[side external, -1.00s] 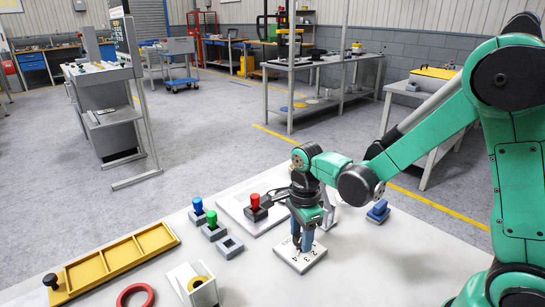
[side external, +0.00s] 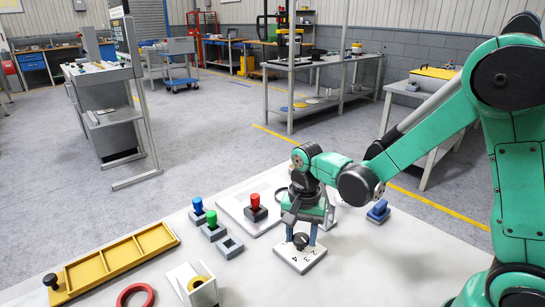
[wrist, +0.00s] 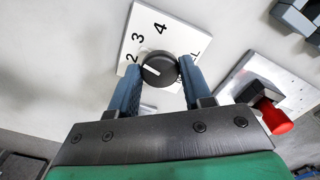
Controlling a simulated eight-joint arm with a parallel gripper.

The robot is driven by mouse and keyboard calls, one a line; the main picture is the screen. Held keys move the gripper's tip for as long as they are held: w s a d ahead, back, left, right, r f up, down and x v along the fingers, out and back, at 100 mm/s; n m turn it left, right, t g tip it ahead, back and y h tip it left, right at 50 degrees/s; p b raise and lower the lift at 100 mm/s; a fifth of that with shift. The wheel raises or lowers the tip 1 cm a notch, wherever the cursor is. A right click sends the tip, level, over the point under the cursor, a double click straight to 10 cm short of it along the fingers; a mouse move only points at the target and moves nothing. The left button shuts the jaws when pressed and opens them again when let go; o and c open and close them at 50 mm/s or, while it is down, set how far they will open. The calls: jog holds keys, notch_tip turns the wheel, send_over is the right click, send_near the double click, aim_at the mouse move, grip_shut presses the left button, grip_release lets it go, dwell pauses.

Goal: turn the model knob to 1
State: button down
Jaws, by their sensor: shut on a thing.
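The model knob (wrist: 160,69) is a round black dial with a white mark, on a white plate (wrist: 174,18) printed with 2, 3 and 4. In the wrist view the mark points left, below the 2; no 1 shows, and my left finger covers that part of the plate. The knob also shows in the side view (side external: 301,241), on its plate (side external: 299,262). My gripper (wrist: 158,85) points down over the plate, one blue finger on each side of the knob, shut on it. The right finger partly covers lettering on the plate.
Blue (side external: 197,206) and green (side external: 212,220) ones stand further left. A yellow tray (side external: 118,258), red ring (side external: 135,295) and blue block (side external: 378,210) lie around. The table to the right front is clear.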

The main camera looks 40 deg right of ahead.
jog(key=n, duration=0.4)
jog(key=shift+n, duration=0.3)
jog(key=n, duration=0.3)
jog(key=shift+n, duration=0.4)
jog(key=n, duration=0.3)
jog(key=shift+n, duration=2.2)
jog(key=shift+c, duration=1.8)
grip_release()
